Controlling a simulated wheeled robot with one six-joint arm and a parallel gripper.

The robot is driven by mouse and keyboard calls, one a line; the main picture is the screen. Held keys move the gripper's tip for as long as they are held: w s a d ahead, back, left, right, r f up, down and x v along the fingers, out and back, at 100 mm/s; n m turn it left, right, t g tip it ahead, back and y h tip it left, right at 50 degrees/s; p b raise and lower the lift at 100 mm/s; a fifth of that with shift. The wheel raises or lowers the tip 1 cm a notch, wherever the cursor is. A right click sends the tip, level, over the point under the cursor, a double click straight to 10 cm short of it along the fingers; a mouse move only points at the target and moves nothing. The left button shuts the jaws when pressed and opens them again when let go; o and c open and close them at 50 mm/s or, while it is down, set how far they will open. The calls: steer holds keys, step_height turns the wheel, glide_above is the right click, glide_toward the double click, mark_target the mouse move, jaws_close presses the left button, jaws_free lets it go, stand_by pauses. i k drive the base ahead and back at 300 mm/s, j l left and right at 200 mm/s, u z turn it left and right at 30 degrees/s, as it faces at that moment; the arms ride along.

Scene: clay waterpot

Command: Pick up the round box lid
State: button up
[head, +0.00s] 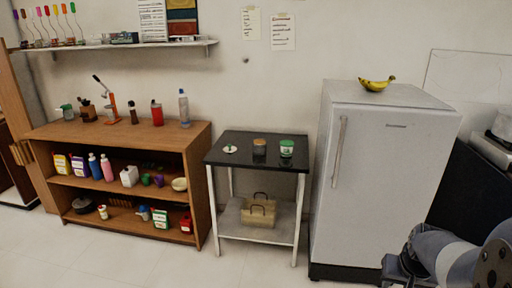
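A small black-topped table (262,171) stands between the wooden shelf unit and the fridge. A small, flat, round whitish and green piece (231,149) lies at the left on its top; it looks like a lid. Right of it stands a short brown and dark round container (259,147), and farther right a green and white round container (287,148). I cannot tell for sure which of these is the round box lid. My gripper (392,272) is at the lower right in front of the fridge, well apart from the table. Its fingers are too dark and small to read.
A white fridge (375,185) with bananas (376,84) on top stands right of the table. A wooden shelf unit (190,160) full of bottles and boxes stands left. A basket (259,210) sits on the table's lower shelf. The floor in front is clear.

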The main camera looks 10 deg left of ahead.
mark_target(229, 149)
steer(key=i+j+u, duration=0.35)
steer(key=i, duration=0.7)
steer(key=i+j+u, duration=0.1)
steer(key=i+u, duration=0.25)
steer(key=i, duration=0.75)
steer(key=i+l+u, duration=0.2)
steer(key=i+u, duration=0.2)
steer(key=i, duration=0.7)
